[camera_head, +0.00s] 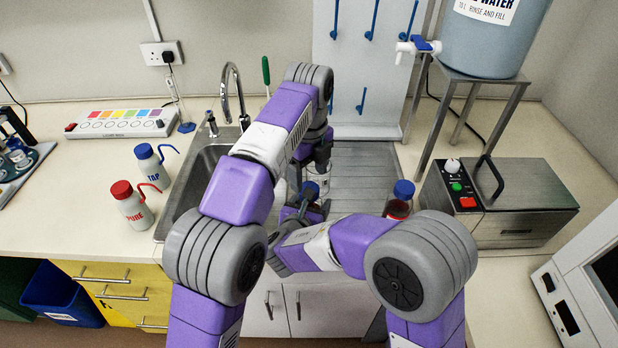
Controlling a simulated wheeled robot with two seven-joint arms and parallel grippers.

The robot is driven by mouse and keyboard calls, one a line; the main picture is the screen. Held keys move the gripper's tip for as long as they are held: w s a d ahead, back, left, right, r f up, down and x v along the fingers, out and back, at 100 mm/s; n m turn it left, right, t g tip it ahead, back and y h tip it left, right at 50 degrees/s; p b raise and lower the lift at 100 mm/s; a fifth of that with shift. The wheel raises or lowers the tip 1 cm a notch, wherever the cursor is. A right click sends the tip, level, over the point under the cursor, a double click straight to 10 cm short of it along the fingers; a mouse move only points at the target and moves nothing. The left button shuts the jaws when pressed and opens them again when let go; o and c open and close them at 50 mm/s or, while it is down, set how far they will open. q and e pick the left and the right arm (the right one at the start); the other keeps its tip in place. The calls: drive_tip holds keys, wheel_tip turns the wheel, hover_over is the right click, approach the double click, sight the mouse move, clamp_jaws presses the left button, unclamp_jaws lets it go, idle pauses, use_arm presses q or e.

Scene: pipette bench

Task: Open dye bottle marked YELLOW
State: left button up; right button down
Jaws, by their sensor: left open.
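A small bottle with a blue cap (310,188) stands upright at the near side of the sink's drainer. Its body is mostly hidden by my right gripper, and no label or dye colour can be read. My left gripper (321,168) is open and points down just above the cap; its fingertips are small and dark here. My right gripper (304,211) is low at the bottle's body, with dark fingers by its sides; whether they press on it cannot be told. A second blue-capped bottle (399,205) with red contents stands to the right, partly behind my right arm.
A steel sink with tap (232,85) lies left of the drainer (362,165). Wash bottles PURE (132,207) and TAP (149,168) stand left of it. A steel bath (525,190) is at the right, below the water tank (495,40) on its stand. A pegboard (345,95) rises behind.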

use_arm(q)
drive_tip(key=shift+s+d+m, duration=0.1)
drive_tip(key=shift+d+m, duration=0.4)
drive_tip(key=shift+m, duration=0.2)
drive_tip(key=shift+d+r+m, duration=0.15)
drive_tip(key=shift+r+m, duration=0.15)
drive_tip(key=shift+m, duration=0.3)
drive_tip(key=shift+r+m, duration=0.5)
drive_tip(key=shift+a+r+m, duration=0.4)
drive_tip(key=shift+a+r, duration=0.2)
drive_tip(key=shift+r, duration=0.3)
drive_tip(key=shift+f, duration=3.95)
drive_tip(key=c, duration=1.1)
drive_tip(key=n, duration=0.3)
